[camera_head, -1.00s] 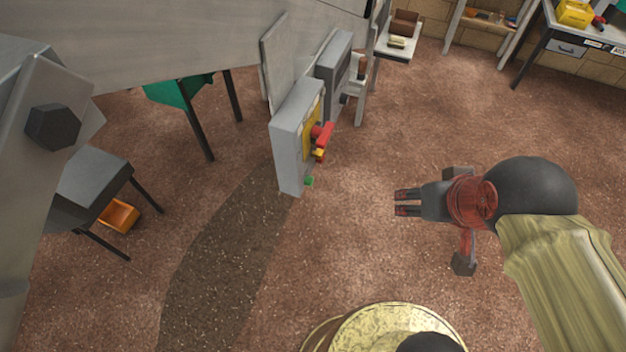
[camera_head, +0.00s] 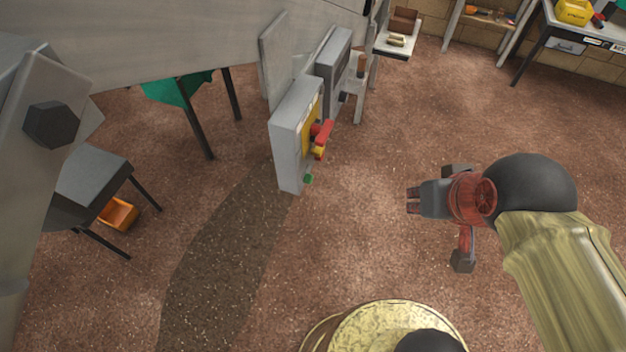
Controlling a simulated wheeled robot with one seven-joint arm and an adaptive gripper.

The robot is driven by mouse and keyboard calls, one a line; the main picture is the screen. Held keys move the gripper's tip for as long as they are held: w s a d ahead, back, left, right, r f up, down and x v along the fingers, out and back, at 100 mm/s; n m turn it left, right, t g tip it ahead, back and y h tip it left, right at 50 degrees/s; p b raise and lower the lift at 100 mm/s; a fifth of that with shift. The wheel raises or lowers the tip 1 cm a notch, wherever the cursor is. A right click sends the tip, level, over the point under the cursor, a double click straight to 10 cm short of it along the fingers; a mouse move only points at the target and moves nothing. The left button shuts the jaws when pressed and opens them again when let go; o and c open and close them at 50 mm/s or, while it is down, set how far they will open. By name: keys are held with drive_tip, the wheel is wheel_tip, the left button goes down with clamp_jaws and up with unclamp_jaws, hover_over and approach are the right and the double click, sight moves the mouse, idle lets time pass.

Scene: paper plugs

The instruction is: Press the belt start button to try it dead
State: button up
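A grey control box (camera_head: 293,145) stands left of centre, with a yellow panel and a red handle (camera_head: 323,133) on its right face. A small green button (camera_head: 309,178) sticks out low on the same face; I take it to be the belt start button. My gripper (camera_head: 412,200) is to the right of the box, apart from it, pointing left toward the button's side. Its fingers look drawn together, with nothing between them.
A second grey box (camera_head: 334,62) stands behind the control box. A large grey machine body (camera_head: 180,40) spans the upper left. A grey table (camera_head: 95,180) with an orange bin (camera_head: 118,213) below is at left. The floor between gripper and box is clear.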

clamp_jaws()
idle(1.1)
